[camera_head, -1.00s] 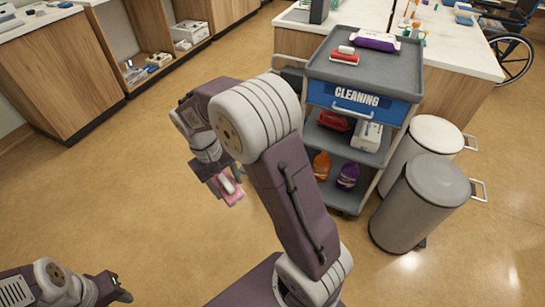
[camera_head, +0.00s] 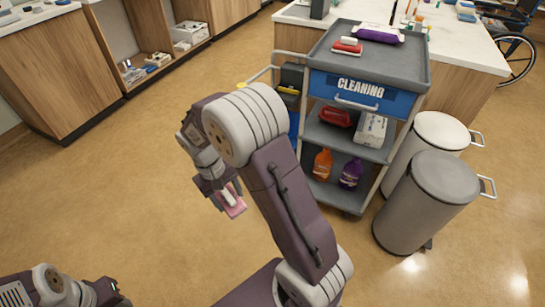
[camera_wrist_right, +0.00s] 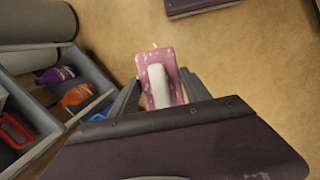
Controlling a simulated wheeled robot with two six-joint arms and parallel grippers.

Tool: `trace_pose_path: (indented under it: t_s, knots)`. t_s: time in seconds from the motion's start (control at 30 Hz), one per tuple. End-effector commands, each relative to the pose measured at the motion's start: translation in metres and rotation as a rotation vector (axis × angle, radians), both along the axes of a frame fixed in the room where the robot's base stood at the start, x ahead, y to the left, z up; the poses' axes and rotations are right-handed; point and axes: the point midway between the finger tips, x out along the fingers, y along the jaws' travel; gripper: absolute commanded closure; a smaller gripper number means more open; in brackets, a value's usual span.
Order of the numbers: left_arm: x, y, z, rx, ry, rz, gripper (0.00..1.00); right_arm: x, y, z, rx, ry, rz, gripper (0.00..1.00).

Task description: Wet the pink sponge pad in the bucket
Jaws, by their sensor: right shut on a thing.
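The pink sponge pad (camera_head: 234,208) has a white grip on its back. My right gripper (camera_head: 222,196) is shut on it and holds it in the air above the floor, left of the cleaning cart. In the right wrist view the pad (camera_wrist_right: 169,62) sits between the two fingers (camera_wrist_right: 160,88), with pale spots on its pink face. A blue part (camera_head: 294,128) below a dark part and a yellow bar shows left of the cart. It may be the bucket, but my right arm and the cart hide most of it. My left gripper (camera_head: 122,296) is low at the left; its fingers are unclear.
The grey cleaning cart (camera_head: 385,68) carries a red-and-white brush and a purple pack on top, with bottles on its lower shelf. Two lidded bins (camera_head: 430,205) stand right of it. Wooden cabinets (camera_head: 65,75) line the far left. The floor (camera_head: 110,190) at left is clear.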

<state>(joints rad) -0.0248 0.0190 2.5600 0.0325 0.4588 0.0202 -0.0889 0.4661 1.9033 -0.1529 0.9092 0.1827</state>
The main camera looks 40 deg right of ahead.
Motion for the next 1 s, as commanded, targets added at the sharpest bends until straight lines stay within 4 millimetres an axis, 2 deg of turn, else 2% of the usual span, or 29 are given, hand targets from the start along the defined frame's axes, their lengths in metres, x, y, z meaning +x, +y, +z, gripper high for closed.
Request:
trace_pose_path:
  t_s: [0.03,1.0]
  knots:
    - [0.000,0.000,-0.006,0.000,0.000,0.000,0.64,0.000,0.000,-0.009,0.000,0.001,0.000,0.77]
    - [0.000,0.000,-0.061,0.000,0.000,0.000,0.64,0.000,0.000,-0.104,0.000,0.001,0.000,0.77]
